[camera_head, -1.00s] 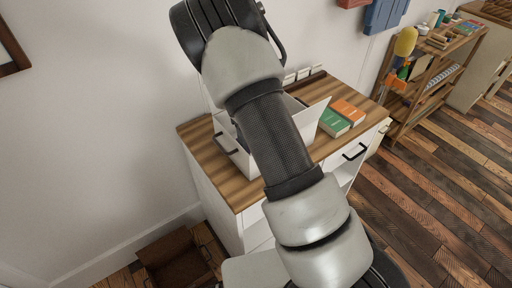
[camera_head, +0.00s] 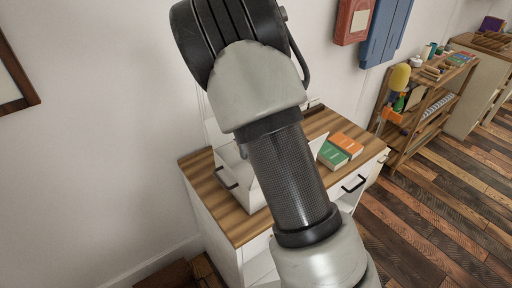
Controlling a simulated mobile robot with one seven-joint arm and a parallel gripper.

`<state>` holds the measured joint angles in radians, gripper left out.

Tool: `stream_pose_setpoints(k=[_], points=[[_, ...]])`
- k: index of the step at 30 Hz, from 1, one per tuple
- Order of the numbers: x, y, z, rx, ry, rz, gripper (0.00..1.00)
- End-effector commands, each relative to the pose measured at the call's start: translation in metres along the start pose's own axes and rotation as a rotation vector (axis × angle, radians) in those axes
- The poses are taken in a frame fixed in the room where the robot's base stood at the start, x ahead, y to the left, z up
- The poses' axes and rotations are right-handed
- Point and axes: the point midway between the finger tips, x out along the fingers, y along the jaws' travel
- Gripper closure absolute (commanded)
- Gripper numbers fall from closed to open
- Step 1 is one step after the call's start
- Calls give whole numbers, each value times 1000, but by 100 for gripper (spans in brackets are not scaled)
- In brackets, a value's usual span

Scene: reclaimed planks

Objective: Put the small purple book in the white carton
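The white carton (camera_head: 229,176) stands on the wood-topped cabinet (camera_head: 247,224), with flaps up. My arm crosses in front of it and hides much of its right side and inside. A green book (camera_head: 331,155) and an orange book (camera_head: 346,143) lie on the cabinet top to the carton's right. I make out no small purple book on this top. A small purple thing (camera_head: 491,25) shows at the far top right, too small to tell if it is a book. My gripper is not in view.
A wooden shelf rack (camera_head: 413,124) with various items stands to the right, with a pale cabinet (camera_head: 473,88) beyond it. Red (camera_head: 352,20) and blue (camera_head: 384,32) pieces hang on the wall. The plank floor (camera_head: 428,211) at the right is clear.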

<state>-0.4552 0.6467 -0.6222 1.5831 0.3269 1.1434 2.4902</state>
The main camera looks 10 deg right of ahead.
Motion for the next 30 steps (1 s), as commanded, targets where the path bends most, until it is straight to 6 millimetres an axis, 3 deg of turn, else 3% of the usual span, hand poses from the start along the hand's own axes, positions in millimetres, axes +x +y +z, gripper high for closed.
stream_pose_setpoints(k=[13, 30], points=[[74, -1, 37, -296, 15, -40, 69], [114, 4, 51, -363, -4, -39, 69]])
